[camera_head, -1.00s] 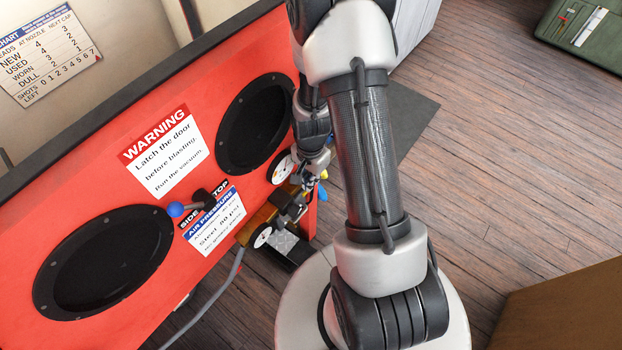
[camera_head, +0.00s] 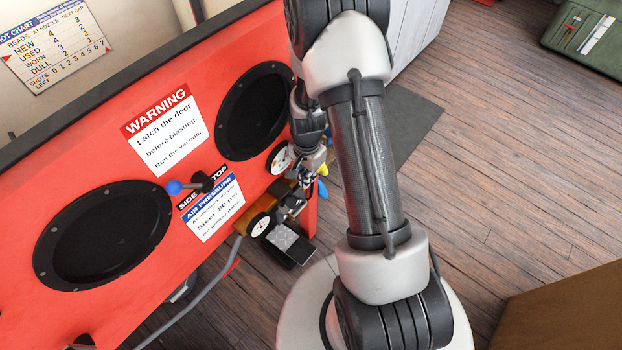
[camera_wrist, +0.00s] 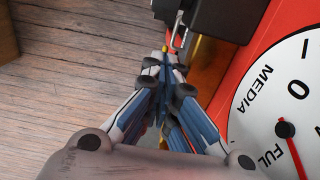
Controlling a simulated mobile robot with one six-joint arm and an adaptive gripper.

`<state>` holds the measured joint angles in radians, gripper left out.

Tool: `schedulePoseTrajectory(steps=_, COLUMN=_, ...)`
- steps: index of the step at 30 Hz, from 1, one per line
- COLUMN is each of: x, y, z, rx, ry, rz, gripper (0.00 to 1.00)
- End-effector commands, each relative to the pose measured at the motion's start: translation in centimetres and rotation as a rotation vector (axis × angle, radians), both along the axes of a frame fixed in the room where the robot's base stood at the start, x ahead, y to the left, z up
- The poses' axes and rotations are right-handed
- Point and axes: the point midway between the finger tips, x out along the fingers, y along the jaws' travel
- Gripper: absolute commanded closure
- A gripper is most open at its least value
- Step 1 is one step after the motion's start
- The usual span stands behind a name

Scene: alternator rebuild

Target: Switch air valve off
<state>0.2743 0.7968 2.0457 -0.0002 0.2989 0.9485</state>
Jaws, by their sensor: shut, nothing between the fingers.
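My gripper (camera_wrist: 166,68) is shut and empty in the wrist view, its fingertips together beside a thin metal loop (camera_wrist: 178,38) under a black block (camera_wrist: 215,17). A small yellow tip (camera_wrist: 164,48) shows just past the fingertips; whether they touch it is unclear. In the head view my gripper (camera_head: 306,178) is small and low at the red cabinet's right end. A yellow part (camera_head: 322,169) and a blue part (camera_head: 322,188) show beside it. A brass-coloured body with a small white gauge (camera_head: 260,225) sits below and left. I cannot tell for sure which piece is the air valve.
The red cabinet (camera_head: 90,165) has two dark round ports and a blue-knobbed lever (camera_head: 174,187) by the SIDE/TOP label. A media gauge (camera_wrist: 290,105) is close on the right in the wrist view. A grey hose (camera_head: 195,300) hangs below. Wooden floor (camera_head: 500,160) is open at right.

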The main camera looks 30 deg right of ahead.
Motion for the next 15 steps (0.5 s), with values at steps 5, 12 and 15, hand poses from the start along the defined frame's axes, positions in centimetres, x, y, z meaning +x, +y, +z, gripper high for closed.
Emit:
schedulePoseTrajectory(steps=5, x=0.5, y=0.3, z=-1.2, rx=0.001, ry=0.001, rz=0.001, gripper=1.00)
schedulePoseTrajectory(steps=12, x=0.4, y=0.5, z=-2.6, rx=0.001, ry=0.001, rz=0.000, gripper=1.00)
schedulePoseTrajectory(steps=15, x=0.5, y=0.5, z=-3.2, rx=0.000, ry=0.000, rz=0.000, gripper=1.00)
